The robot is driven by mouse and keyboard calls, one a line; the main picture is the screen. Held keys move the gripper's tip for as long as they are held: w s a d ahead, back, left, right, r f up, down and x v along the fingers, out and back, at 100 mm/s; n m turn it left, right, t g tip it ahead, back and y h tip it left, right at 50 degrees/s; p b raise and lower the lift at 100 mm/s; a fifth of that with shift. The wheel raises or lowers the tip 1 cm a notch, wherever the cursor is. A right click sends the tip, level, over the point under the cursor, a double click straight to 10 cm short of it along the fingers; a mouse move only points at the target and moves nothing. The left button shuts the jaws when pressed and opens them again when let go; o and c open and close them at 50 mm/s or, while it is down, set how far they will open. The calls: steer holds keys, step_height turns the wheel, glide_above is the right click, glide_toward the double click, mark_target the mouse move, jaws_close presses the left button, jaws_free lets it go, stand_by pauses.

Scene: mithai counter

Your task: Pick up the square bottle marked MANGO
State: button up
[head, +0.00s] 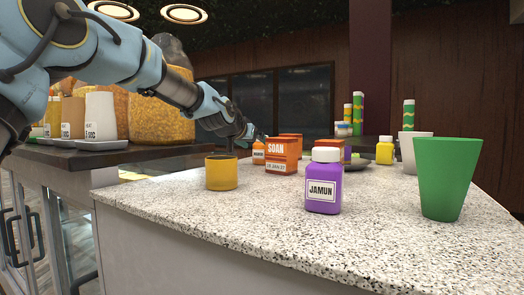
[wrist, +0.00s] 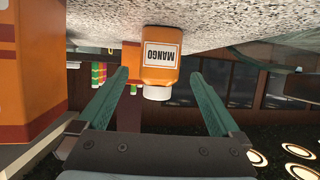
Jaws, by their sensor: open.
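The MANGO bottle (wrist: 160,62) is orange with a white cap and a white label. It shows upside down in the wrist view, on the speckled counter, framed by the gap between my fingers. My gripper (wrist: 158,76) is open and empty, its two green fingers spread to either side of the bottle's outline. I cannot tell whether the bottle is between the fingertips or just beyond them. In the head view a small orange bottle with a white cap (head: 258,152) stands left of the SOAN box, beside my arm's end; its label is too small to read.
The orange SOAN box (head: 282,156) stands close by; a large orange box (wrist: 30,65) fills the wrist view's left side. A purple JAMUN bottle (head: 323,185), yellow cup (head: 221,174), green cup (head: 447,175) and yellow bottle (head: 384,152) stand on the counter (head: 270,225). Its front is clear.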

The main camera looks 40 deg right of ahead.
mark_target(258, 146)
steer(key=p+x, duration=0.2)
steer(key=x, duration=0.3)
steer(key=shift+c, duration=0.2)
jaws_close()
stand_by(0.6)
